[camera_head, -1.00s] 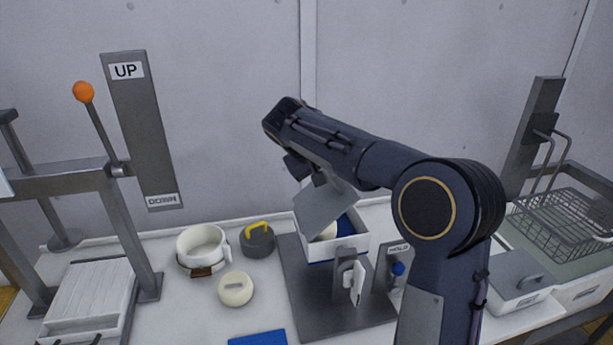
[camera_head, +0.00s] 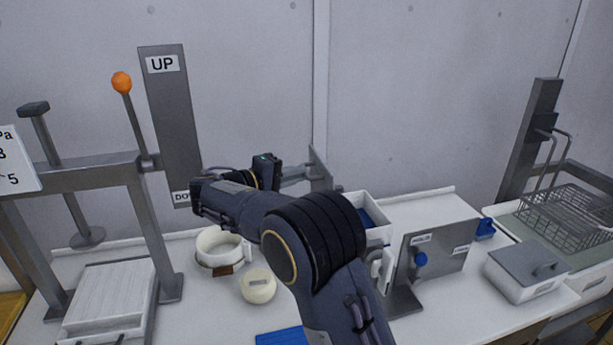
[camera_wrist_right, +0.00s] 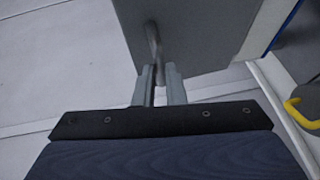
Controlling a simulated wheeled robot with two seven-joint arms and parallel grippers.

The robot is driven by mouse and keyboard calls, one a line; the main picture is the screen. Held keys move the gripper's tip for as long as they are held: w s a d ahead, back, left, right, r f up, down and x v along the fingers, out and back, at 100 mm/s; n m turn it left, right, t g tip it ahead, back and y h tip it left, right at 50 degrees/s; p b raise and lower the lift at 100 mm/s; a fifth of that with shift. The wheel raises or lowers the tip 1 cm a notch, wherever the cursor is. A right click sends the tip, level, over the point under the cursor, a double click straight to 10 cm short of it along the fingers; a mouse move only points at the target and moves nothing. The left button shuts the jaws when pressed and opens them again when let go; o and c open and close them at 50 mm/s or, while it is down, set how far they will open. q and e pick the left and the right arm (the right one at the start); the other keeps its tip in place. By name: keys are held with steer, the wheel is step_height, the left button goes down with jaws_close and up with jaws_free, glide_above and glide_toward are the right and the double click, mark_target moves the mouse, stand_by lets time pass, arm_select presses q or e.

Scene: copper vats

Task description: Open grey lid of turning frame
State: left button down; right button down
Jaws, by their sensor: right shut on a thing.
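The grey lid (camera_head: 321,168) of the turning frame stands raised, seen nearly edge-on at the left of the white box (camera_head: 378,237). The box is open at the top and its blue inside shows. My right gripper (camera_head: 304,174) reaches the lid from the left, partly hidden by its own wrist. In the right wrist view, the gripper's fingers (camera_wrist_right: 160,77) are shut on the lid's handle (camera_wrist_right: 153,38), with the grey lid face (camera_wrist_right: 205,30) just beyond. My right arm hides the left part of the frame's base. My left gripper is not in view.
A white ring-shaped vessel (camera_head: 218,246) and a round cream piece (camera_head: 258,286) lie left of my arm. A grey panel with a blue knob (camera_head: 420,259) stands right of the box. A lidded white container (camera_head: 525,270) is further right. The press frame (camera_head: 155,215) stands at left.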

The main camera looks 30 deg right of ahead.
steer(key=shift+w+a+f+n+h+b, duration=0.15)
steer(key=shift+a+f+h+b, duration=0.15)
steer(key=shift+a+f+h, duration=0.2)
steer(key=shift+w+a+f+n+h+b, duration=0.15)
steer(key=shift+a+f+h+b, duration=0.1)
steer(key=shift+a+h, duration=0.25)
steer(key=shift+a, duration=0.1)
steer(key=c, duration=1.5)
jaws_free()
steer(key=a, duration=0.2)
steer(key=a+b, duration=0.1)
steer(key=a, duration=0.2)
steer(key=s+a, duration=0.1)
steer(key=a, duration=0.1)
steer(key=shift+a+f, duration=0.1)
steer(key=shift+a, duration=0.25)
